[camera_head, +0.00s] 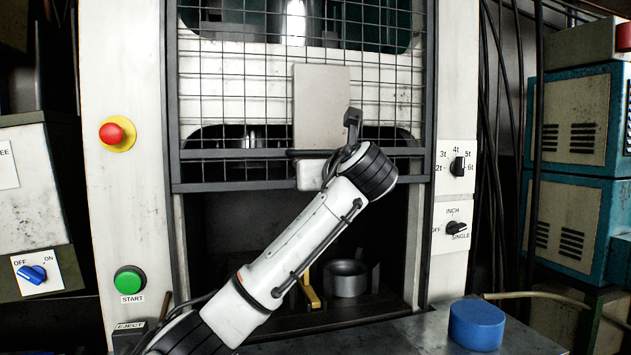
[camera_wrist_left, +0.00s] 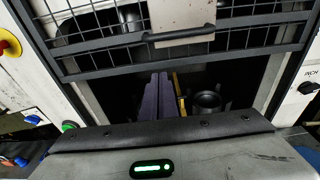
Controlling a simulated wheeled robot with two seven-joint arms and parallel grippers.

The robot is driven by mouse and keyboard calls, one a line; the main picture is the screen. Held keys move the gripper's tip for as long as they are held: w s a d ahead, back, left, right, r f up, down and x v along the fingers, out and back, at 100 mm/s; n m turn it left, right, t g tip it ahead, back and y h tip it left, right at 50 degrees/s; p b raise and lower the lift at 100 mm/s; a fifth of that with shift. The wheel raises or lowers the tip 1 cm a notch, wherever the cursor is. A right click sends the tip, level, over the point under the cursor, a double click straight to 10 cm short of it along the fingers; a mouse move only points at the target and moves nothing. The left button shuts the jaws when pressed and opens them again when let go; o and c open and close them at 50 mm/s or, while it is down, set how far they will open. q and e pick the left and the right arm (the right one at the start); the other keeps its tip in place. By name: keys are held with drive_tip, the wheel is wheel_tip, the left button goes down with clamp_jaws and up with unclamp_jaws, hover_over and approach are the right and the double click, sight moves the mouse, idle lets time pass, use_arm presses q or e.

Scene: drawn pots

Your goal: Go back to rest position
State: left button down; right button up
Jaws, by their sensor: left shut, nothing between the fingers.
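My left arm comes in from the lower left in the head view, and its gripper (camera_head: 353,117) is up in front of the press guard's light plate. In the left wrist view its two purple-grey fingers (camera_wrist_left: 160,78) lie together, shut and empty, in front of the press's dark opening. The mesh guard (camera_head: 235,80) hangs above that opening, with a dark bar handle (camera_wrist_left: 178,33) under the plate. I cannot tell from the head view whether the gripper touches the plate. My right gripper is in neither view.
A grey metal pot (camera_head: 346,277) stands inside the opening, beside a yellow part (camera_head: 308,287). A blue cylinder (camera_head: 477,325) stands on the bench at front right. A red button (camera_head: 112,133), a green button (camera_head: 129,280) and dials (camera_head: 457,167) flank the opening.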

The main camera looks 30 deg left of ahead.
use_arm(q)
drive_tip(key=shift+s, duration=0.1)
idle(0.4)
drive_tip(key=w+d+f+n+h, duration=0.1)
drive_tip(key=w+d+f+h, duration=0.2)
drive_tip(key=f, duration=1)
drive_tip(key=d+f+n+h, duration=0.1)
drive_tip(key=d+f+h, duration=0.25)
drive_tip(key=f, duration=0.85)
drive_tip(key=s+d+f+n+h, duration=0.1)
drive_tip(key=s+d+f+n, duration=0.15)
drive_tip(key=f, duration=0.65)
drive_tip(key=s+d+f+n+h, duration=0.1)
drive_tip(key=s+d+f+h, duration=0.15)
drive_tip(key=f, duration=0.65)
drive_tip(key=s+d+f+n+g+h, duration=0.1)
drive_tip(key=s+d+f+n, duration=0.25)
drive_tip(key=s+f, duration=0.5)
drive_tip(key=s+d+f+n+g+h, duration=0.1)
drive_tip(key=s+d+f+n+h, duration=0.1)
drive_tip(key=s+f+n, duration=0.9)
drive_tip(key=s, duration=0.7)
drive_tip(key=s+f+n+g+h, duration=0.1)
drive_tip(key=s+f+n, duration=0.4)
drive_tip(key=s, duration=0.6)
drive_tip(key=shift+a, duration=0.15)
